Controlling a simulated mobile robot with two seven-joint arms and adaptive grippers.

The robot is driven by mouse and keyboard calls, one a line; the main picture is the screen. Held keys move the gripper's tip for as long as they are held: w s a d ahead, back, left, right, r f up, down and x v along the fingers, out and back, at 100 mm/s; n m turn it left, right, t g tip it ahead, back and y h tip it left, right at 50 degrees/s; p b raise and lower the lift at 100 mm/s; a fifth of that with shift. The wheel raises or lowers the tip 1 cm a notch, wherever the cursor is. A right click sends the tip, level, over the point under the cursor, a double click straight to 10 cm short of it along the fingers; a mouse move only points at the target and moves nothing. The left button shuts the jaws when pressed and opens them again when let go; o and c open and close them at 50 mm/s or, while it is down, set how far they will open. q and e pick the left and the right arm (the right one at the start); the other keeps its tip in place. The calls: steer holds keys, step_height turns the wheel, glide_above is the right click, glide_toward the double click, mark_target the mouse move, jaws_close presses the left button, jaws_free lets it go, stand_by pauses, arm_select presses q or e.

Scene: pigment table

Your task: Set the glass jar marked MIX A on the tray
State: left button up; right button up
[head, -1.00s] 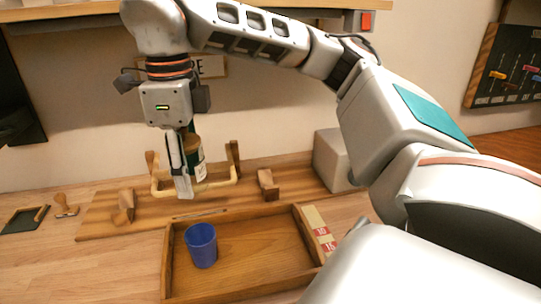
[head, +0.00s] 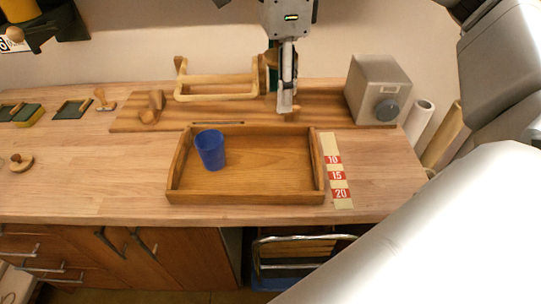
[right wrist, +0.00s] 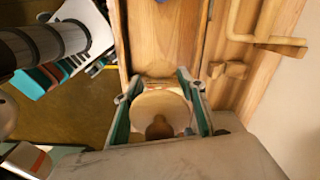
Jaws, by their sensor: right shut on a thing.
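My right gripper (head: 286,100) points down behind the tray's back edge, right of its middle, over the wooden board. In the right wrist view the jar's round pale lid with a brown knob (right wrist: 160,125) sits between both fingers (right wrist: 163,105). The wooden tray (head: 245,198) lies on the table with a blue cup (head: 210,150) standing in its left part. The rest of its floor is bare. My left gripper is not in view.
A wooden rack (head: 215,97) and a grey box with a knob (head: 378,85) stand on the long board (head: 135,123) behind the tray. A strip with red numbers (head: 336,175) lies at the tray's right. The table left of the tray is clear near the front.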

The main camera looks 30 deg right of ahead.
steer(key=b, duration=0.1)
glide_above(277, 164)
step_height(277, 164, down, 12)
steer(key=shift+r, duration=0.1)
steer(key=shift+f, duration=0.85)
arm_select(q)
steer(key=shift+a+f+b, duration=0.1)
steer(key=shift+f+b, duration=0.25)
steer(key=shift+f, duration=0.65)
arm_select(e)
steer(key=shift+w+f, duration=0.1)
steer(key=shift+f, duration=1.8)
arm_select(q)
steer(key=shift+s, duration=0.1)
arm_select(e)
steer(key=shift+f, duration=0.15)
steer(key=o, duration=1.3)
steer(key=shift+c, duration=0.2)
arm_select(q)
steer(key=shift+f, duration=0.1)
